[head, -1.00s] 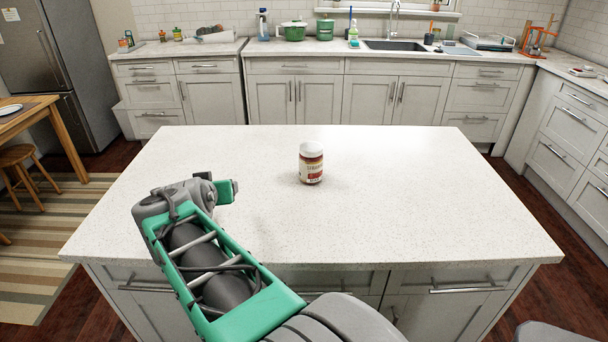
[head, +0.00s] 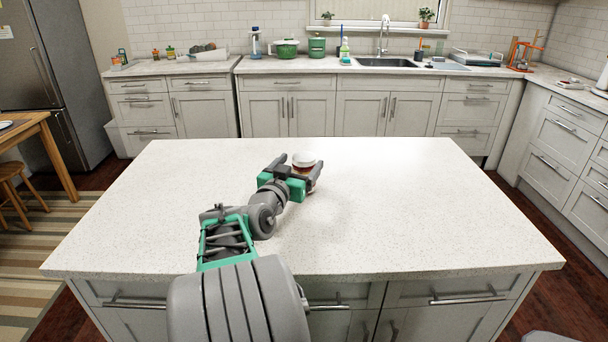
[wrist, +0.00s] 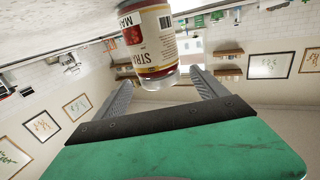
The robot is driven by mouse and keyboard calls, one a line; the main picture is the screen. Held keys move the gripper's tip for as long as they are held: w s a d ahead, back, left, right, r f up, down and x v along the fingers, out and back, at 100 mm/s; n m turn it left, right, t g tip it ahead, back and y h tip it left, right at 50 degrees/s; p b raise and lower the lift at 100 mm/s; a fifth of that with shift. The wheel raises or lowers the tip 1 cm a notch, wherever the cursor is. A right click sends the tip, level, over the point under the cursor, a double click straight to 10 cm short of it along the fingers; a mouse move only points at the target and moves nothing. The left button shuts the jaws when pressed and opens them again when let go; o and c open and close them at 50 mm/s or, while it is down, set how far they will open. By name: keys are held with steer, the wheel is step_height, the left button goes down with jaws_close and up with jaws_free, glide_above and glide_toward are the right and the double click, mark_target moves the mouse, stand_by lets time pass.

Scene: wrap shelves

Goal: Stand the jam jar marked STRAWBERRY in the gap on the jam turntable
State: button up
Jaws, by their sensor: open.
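The jam jar (head: 304,159) stands on the island counter, with its white lid and a bit of its red label showing. In the wrist view the jar (wrist: 150,38) fills the top middle; its label reads "STRA" with the rest cut off. My gripper (head: 300,166) is open, with one finger on each side of the jar in the head view. In the wrist view the gripper (wrist: 160,78) shows its two fingers spread, with the jar at their tips. I cannot tell whether either finger touches it. No turntable is in view.
The island counter (head: 400,220) is otherwise bare, with free room all round the jar. Behind it, a back counter holds a green pot (head: 286,48), a green canister (head: 317,47) and a sink (head: 386,62). A wooden table (head: 30,130) stands at the left.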

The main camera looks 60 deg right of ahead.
steer(key=d, duration=0.3)
steer(key=shift+w+d, duration=0.1)
steer(key=shift+d, duration=0.1)
steer(key=shift+f, duration=0.1)
jaws_close()
stand_by(0.6)
